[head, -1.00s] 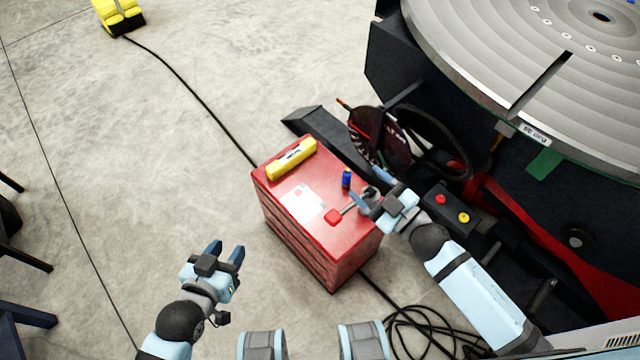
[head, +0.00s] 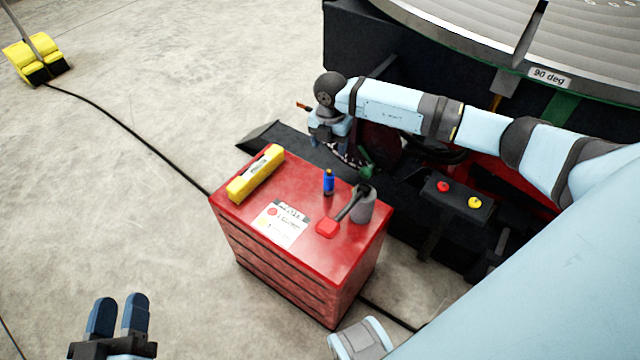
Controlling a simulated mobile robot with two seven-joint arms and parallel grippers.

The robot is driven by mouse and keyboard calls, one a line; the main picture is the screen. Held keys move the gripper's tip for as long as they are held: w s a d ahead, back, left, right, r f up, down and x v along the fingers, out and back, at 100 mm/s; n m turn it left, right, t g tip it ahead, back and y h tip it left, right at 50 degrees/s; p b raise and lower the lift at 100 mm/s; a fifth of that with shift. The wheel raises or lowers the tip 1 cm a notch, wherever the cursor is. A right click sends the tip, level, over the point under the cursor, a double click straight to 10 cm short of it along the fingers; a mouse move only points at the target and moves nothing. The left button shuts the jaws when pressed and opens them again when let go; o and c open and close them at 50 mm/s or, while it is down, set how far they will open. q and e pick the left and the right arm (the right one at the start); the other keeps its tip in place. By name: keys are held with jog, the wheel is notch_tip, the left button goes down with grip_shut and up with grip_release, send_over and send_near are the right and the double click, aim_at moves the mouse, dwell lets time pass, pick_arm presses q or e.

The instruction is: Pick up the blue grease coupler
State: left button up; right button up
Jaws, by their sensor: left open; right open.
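My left gripper (head: 118,314) is open and empty over the floor at the lower left, well away from the cabinet.
A button box (head: 458,198) and the positioner table (head: 455,22) stand right. A cable crosses the floor.

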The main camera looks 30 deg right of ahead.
aim_at(329, 175)
notch_tip(329, 175, down, 8)
jog(key=shift+s+a+r+b, duration=0.1)
jog(key=shift+r+b, duration=0.1)
jog(key=shift+b, duration=0.85)
jog(key=shift+f, duration=0.35)
jog(key=f+b, duration=0.1)
jog(key=f, duration=0.1)
jog(key=f+b, duration=0.1)
jog(key=shift+s+a+f, duration=0.2)
jog(key=shift+s+f, duration=0.15)
jog(key=shift+s, duration=0.05)
jog(key=shift+f, duration=0.45)
pick_arm(q)
jog(key=shift+d+f+h, duration=0.45)
jog(key=shift+d+h, duration=0.25)
pick_arm(e)
jog(key=shift+r, duration=0.1)
jog(key=c, duration=1.1)
